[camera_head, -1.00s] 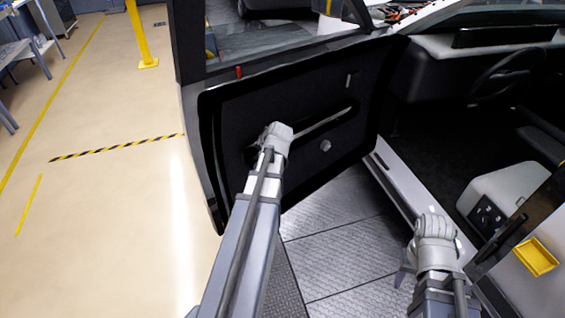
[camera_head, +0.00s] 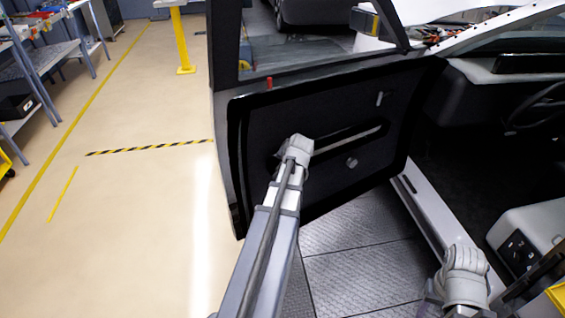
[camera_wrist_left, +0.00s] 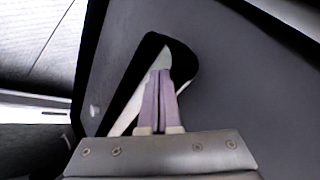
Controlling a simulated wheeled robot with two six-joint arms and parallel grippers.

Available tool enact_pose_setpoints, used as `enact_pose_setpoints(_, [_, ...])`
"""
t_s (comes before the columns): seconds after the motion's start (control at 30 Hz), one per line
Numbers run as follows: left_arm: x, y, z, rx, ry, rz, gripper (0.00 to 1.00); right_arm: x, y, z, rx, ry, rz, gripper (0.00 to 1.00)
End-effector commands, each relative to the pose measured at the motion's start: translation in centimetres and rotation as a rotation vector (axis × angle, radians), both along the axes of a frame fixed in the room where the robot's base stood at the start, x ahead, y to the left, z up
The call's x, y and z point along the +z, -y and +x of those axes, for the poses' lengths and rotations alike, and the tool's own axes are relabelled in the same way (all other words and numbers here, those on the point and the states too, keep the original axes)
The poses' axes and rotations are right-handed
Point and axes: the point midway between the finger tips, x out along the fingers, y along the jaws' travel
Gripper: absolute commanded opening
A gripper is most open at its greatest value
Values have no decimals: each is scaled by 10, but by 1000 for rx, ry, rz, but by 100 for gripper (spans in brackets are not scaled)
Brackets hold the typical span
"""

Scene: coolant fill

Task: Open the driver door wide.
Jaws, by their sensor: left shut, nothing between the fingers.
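The driver door (camera_head: 330,95) stands open at an angle to the car body, its dark inner panel facing me. A long recess with a light pull bar (camera_head: 350,137) runs across the panel, and a round knob (camera_head: 351,162) sits below it. My left gripper (camera_head: 290,155) is at the left end of this recess. In the left wrist view its closed fingers (camera_wrist_left: 161,80) reach into the recess in front of the light bar; I cannot tell whether they touch it. My right gripper (camera_head: 440,290) is low at the right, near the sill, its fingers mostly hidden.
The door sill (camera_head: 425,210) and dark cabin lie to the right, with a white console box (camera_head: 530,235). Metal floor plates (camera_head: 355,250) lie below the door. Open beige floor (camera_head: 140,220) with a striped line (camera_head: 150,147) lies left, with a yellow post (camera_head: 180,40) and shelving behind.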

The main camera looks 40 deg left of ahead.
Motion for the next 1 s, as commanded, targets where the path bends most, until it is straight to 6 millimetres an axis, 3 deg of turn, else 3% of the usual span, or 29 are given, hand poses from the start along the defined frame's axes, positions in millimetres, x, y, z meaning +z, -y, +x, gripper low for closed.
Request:
enact_pose_setpoints(0.13, [-2, 18, -13, -3, -1, -2, 0, -1, 0, 0, 0, 0, 0, 50])
enact_pose_setpoints(0.2, [17, 21, -19, 0, -1, -2, 0, 17, 0, 0, 0, 0, 0, 50])
enact_pose_setpoints(0.6, [72, 46, -54, -2, -1, -3, 0, 73, 0, 0, 0, 0, 0, 50])
enact_pose_setpoints(1.0, [78, 50, -59, -1, 0, -3, 0, 78, 0, 0, 0, 0, 0, 50])
